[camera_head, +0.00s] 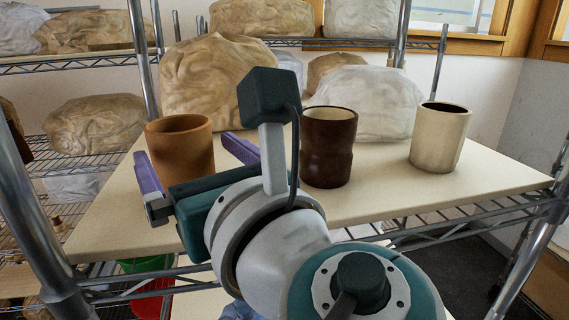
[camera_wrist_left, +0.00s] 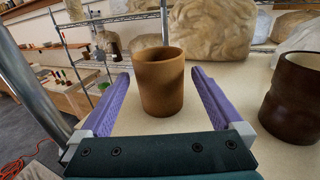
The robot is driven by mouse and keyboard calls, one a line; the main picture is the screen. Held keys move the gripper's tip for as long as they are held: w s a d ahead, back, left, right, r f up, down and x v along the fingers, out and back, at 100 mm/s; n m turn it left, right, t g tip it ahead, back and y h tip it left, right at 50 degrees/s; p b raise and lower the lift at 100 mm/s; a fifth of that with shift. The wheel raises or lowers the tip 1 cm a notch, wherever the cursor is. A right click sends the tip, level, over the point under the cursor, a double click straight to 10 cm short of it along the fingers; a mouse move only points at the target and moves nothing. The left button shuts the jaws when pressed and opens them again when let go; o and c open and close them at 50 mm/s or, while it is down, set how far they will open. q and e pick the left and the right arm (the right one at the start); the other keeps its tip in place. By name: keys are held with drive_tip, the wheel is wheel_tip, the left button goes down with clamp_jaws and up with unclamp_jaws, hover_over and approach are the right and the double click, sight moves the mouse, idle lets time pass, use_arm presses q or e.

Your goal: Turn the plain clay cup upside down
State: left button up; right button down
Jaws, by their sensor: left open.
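The plain clay cup (camera_head: 181,151) is orange-brown and stands upright, mouth up, at the left of the shelf board. In the left wrist view the clay cup (camera_wrist_left: 159,82) stands centred just ahead of and partly between my purple fingers. My left gripper (camera_head: 193,160) is open, with one finger on each side of the cup's line. It also shows in the left wrist view (camera_wrist_left: 158,90), with clear gaps between the fingers and the cup. The cup's lower right part is hidden behind my gripper in the head view. My right gripper is not in view.
A dark brown cup (camera_head: 327,148) stands right of the clay cup, and a cream cup (camera_head: 438,137) farther right. Wrapped clay lumps (camera_head: 224,80) lie behind them. Metal posts (camera_head: 33,210) rise at the board's corners. The cream board (camera_head: 400,192) is bare at the front right.

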use_arm(q)
drive_tip(key=b+x, duration=0.1)
drive_tip(key=x, duration=0.3)
drive_tip(key=shift+a, duration=0.15)
drive_tip(key=c, duration=1.4)
